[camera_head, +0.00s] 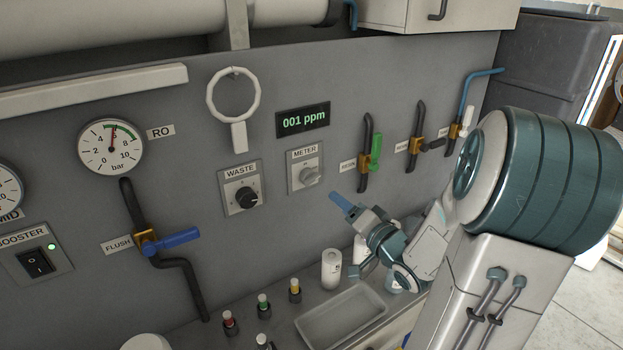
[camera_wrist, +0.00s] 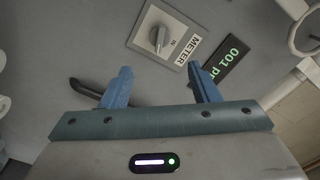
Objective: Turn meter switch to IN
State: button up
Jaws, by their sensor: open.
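The meter switch is a light grey knob (camera_head: 309,177) on a square plate labelled METER (camera_head: 304,154), set in the grey wall panel. In the wrist view the knob (camera_wrist: 158,38) shows with the word IN beside it, and its grip bar stands oblique to the plate's edges. Which position it points to I cannot tell. My gripper (camera_head: 340,202) is below and right of the plate in the head view. In the wrist view its blue fingers (camera_wrist: 162,88) are spread apart and empty, with the knob ahead between and beyond them, not touched.
A black WASTE knob (camera_head: 246,198) is left of the meter plate. A display reading 001 ppm (camera_head: 303,119) is above it. Pipes with a green valve handle (camera_head: 375,152) are to the right. Bottles and a tray (camera_head: 342,316) stand on the counter below.

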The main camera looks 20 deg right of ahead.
aim_at(313, 181)
jog(key=w+a, duration=0.1)
jog(key=w, duration=0.8)
jog(key=w+a+p, duration=0.1)
jog(key=w, duration=0.3)
jog(key=shift+w+a, duration=0.15)
jog(key=shift+a, duration=0.15)
jog(key=shift+c, duration=0.3)
